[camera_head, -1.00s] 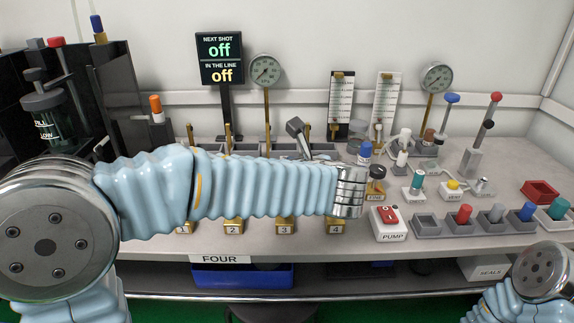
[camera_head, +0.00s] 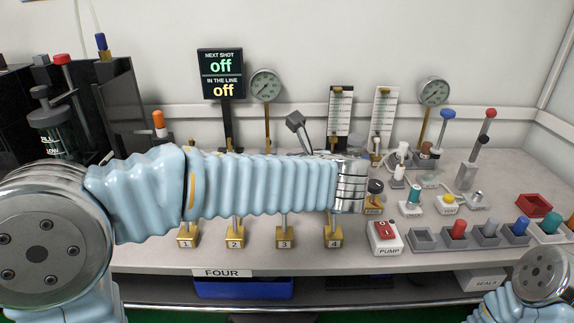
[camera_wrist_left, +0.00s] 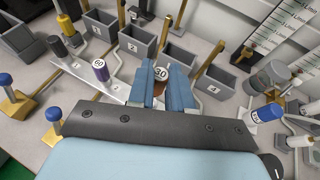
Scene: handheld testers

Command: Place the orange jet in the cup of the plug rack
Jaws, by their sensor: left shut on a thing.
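My left gripper (camera_wrist_left: 160,78) shows in the left wrist view with its blue fingers shut on a small jet. Its round top (camera_wrist_left: 160,73) carries a white number label, and a brownish-orange edge shows below; the fingers hide most of it. I take it to be the orange jet. In the head view my left forearm hides this gripper. The plug rack (camera_head: 442,243) is the grey row at the right. Its leftmost cup (camera_head: 424,238) is empty, and red, grey, blue and teal plugs stand in the others. My right gripper is out of view.
A dark jet (camera_wrist_left: 57,47) and a purple jet (camera_wrist_left: 100,70) stand on a white strip beside the held one. Grey bins (camera_wrist_left: 137,45) line up behind. The red pump switch (camera_head: 386,232) sits left of the plug rack.

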